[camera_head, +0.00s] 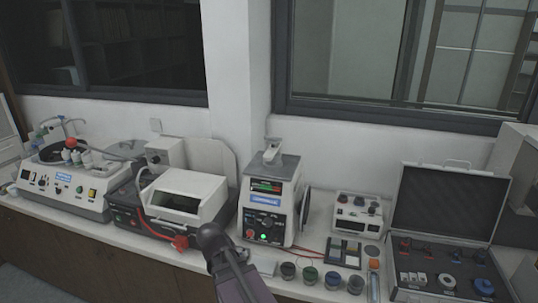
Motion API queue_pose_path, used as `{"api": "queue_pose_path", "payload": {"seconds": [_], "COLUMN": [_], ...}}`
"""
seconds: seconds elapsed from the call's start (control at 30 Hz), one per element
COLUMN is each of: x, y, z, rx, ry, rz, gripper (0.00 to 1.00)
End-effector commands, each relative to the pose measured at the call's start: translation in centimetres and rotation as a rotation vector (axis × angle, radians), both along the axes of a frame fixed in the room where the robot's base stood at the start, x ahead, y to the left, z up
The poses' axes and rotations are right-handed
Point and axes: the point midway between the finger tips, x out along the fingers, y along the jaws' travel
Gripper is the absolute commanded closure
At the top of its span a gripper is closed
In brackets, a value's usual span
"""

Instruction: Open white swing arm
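The mounting press (267,212) stands on the bench just right of the middle, a white box with a dark front panel, a small display and a lit green button. A dark, rounded section of my arm rises from the bottom edge, in front of and left of the press, and is apart from the swing arm. No gripper fingers show.
A white cutting machine (187,195) with a red handle (181,243) stands left of the press. A polisher (66,188) is farther left. Right of the press are a small white device (358,214), several small jars and an open case (447,215). The wall is close behind.

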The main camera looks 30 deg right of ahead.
Motion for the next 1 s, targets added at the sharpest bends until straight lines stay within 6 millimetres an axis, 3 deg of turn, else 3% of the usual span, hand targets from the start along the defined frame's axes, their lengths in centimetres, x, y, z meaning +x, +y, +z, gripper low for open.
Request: {"api": "queue_pose_path", "payload": {"seconds": [0.2, 0.5, 0.8, 1.0], "x": [3.6, 7.7, 11.1, 12.2], "y": [-6.4, -12.9, -16.4, -17.0], "z": [4.4, 11.4, 17.6, 19.4], "rx": [-0.200, -0.408, -0.510, -0.524], "ry": [-0.256, -0.627, -0.934, -1.027], "rz": [-0.167, -0.258, -0.204, -0.159], "gripper": [0.09, 0.09, 0.09, 0.09]}}
